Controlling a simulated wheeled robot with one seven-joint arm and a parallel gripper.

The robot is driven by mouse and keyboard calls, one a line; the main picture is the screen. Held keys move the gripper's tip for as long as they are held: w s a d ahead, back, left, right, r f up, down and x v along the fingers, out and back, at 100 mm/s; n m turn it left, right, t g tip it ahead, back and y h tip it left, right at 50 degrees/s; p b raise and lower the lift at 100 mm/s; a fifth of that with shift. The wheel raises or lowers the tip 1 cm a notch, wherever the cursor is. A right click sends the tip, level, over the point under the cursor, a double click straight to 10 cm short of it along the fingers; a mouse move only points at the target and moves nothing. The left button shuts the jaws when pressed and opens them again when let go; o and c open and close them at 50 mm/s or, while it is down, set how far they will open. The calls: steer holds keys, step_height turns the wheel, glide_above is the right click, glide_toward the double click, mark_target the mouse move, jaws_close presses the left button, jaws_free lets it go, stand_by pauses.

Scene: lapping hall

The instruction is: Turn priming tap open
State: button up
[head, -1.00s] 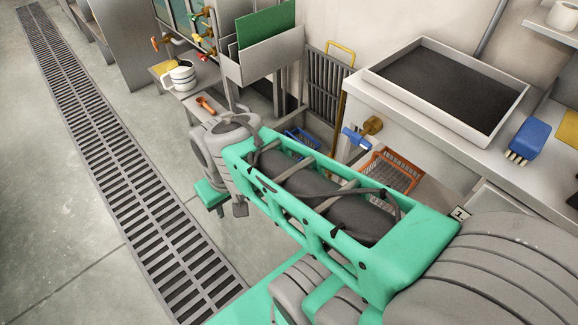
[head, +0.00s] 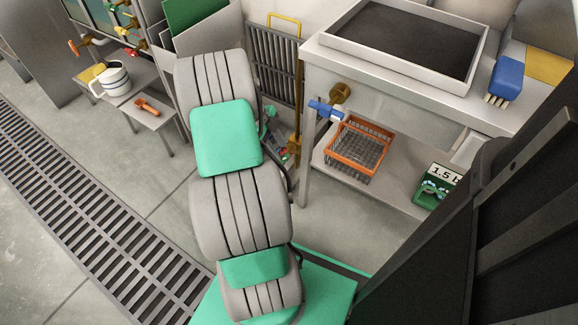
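A tap with a brass body (head: 340,93) and a blue lever handle (head: 326,109) sticks out from the front of the bench on the right. The lever lies roughly sideways in the picture. No label shows which is the priming tap. My grey and green arm fills the middle of the head view, left of the blue-handled tap. My gripper cannot be made out.
An orange wire basket (head: 355,158) stands on the shelf below the blue-handled tap. On the bench (head: 385,68) are a dark-bottomed tray (head: 340,42) and a blue brush (head: 505,78). A mug (head: 116,78) stands on the left table. A floor grate (head: 95,220) runs along the left.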

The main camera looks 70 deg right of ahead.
steer(key=b+x, duration=0.2)
steer(key=x, duration=0.6)
steer(key=shift+s+d+m, duration=0.25)
steer(key=shift+s+m, duration=0.15)
steer(key=shift+f, duration=0.1)
steer(key=shift+c, duration=0.5)
jaws_close()
